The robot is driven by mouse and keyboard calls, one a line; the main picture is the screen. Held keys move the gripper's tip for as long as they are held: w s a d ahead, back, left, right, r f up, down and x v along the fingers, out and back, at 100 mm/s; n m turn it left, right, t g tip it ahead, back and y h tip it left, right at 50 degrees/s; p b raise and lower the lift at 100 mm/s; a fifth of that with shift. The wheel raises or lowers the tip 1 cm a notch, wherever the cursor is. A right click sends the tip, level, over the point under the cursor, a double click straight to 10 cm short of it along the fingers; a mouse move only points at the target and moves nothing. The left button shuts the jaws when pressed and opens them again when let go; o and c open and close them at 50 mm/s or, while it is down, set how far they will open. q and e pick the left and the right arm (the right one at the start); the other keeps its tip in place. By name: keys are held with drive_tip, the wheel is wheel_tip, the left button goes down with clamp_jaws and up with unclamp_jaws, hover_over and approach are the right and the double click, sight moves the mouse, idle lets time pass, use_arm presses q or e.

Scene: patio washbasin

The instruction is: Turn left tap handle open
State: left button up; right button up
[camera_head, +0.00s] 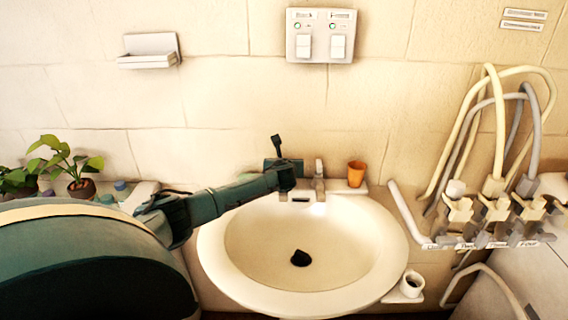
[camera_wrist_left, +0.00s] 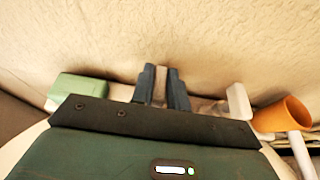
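The white washbasin (camera_head: 222,248) stands against the tiled wall. My left gripper (camera_head: 285,172) reaches in from the left over its back rim and hides the left tap in the head view. In the left wrist view, the two dark fingers of my left gripper (camera_wrist_left: 163,88) stand close on both sides of a narrow grey-brown upright piece, seemingly the left tap handle (camera_wrist_left: 160,86). The fingers appear shut on it. The right tap (camera_head: 319,178) stands upright just to the right; it also shows in the left wrist view (camera_wrist_left: 239,101). My right gripper is out of view.
An orange cup (camera_head: 356,174) stands on the back rim right of the taps. A green block (camera_wrist_left: 80,88) lies left of the fingers. Potted plants (camera_head: 80,187) stand at the left. Hoses and valves (camera_head: 495,205) fill the right side. The basin bowl is empty around its dark drain.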

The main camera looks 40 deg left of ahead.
use_arm(q)
clamp_jaws()
